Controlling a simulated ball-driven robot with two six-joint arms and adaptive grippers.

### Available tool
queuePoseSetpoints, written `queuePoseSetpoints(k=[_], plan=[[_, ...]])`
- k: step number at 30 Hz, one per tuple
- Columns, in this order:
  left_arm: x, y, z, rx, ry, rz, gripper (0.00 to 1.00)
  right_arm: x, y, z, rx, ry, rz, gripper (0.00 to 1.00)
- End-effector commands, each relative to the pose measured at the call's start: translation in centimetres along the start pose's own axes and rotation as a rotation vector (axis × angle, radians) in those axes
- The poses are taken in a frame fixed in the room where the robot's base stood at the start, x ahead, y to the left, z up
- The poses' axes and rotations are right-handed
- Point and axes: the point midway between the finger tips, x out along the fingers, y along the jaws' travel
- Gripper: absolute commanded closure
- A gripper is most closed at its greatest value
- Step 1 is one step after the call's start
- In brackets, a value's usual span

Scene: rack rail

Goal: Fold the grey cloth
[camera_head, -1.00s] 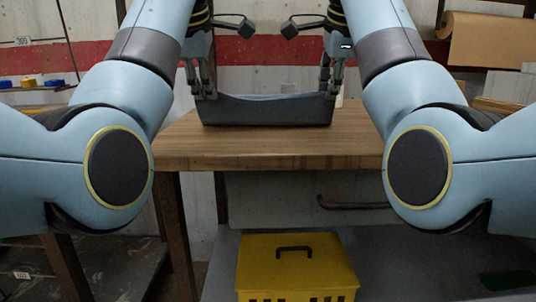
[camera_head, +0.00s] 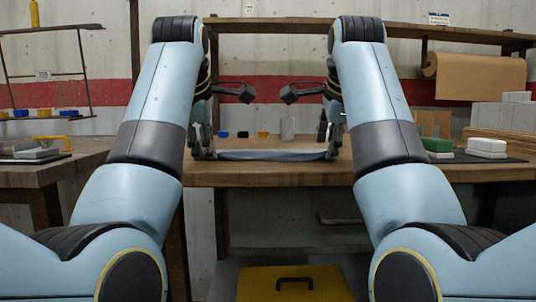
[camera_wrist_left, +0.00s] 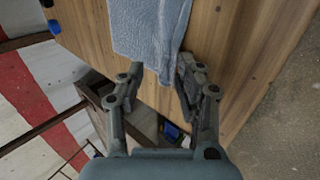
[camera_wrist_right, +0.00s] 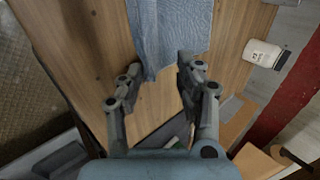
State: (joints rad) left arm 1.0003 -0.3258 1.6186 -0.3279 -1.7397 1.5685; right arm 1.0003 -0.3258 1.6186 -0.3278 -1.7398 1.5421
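The grey-blue cloth (camera_head: 268,155) shows in the head view as a thin, low strip at table height between my two grippers. My left gripper (camera_head: 203,151) is at its left end and my right gripper (camera_head: 331,149) at its right end. In the left wrist view the end of the cloth (camera_wrist_left: 150,28) narrows between the fingertips (camera_wrist_left: 160,72), with a visible gap between the fingers. In the right wrist view the other end of the cloth (camera_wrist_right: 168,30) likewise lies between parted fingertips (camera_wrist_right: 158,72). The cloth's middle is out of both wrist views.
The wooden table (camera_head: 270,174) bears the cloth. A white jar (camera_wrist_right: 262,53) stands near it in the right wrist view. Small blue and yellow blocks and a grey cylinder (camera_head: 287,128) are behind. Green and white blocks (camera_head: 487,146) lie right. A yellow box (camera_head: 290,283) is below.

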Motion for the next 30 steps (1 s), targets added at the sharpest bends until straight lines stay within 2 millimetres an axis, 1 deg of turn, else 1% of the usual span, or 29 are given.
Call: queuePoseSetpoints(k=[8, 11, 14, 21, 24, 27, 30], plan=[[-0.2, 0.1, 0.0, 0.000, 0.000, 0.001, 0.58, -0.2, -0.1, 0.0, 0.000, 0.000, -0.001, 0.58], [-1.3, 0.7, 0.0, 0.000, 0.000, 0.003, 0.58, -1.3, -0.7, 0.0, 0.000, 0.000, -0.003, 0.58], [-2.9, 1.5, 0.0, 0.000, 0.000, 0.004, 0.58, -2.9, -1.5, 0.0, 0.000, 0.000, -0.004, 0.58], [-7.0, 2.3, 0.1, 0.000, -0.001, 0.003, 0.58, -7.0, -2.3, 0.0, 0.001, -0.001, -0.004, 0.58], [-8.5, 2.6, 0.1, 0.000, 0.000, 0.002, 0.58, -8.5, -2.6, 0.0, 0.000, 0.000, -0.002, 0.58], [-9.3, 2.7, 0.1, 0.000, 0.000, 0.001, 0.58, -9.3, -2.7, 0.0, 0.000, 0.000, 0.000, 0.58], [-9.5, 2.7, 0.0, 0.000, 0.000, -0.001, 0.58, -9.5, -2.7, 0.0, 0.000, 0.000, 0.001, 0.58]])
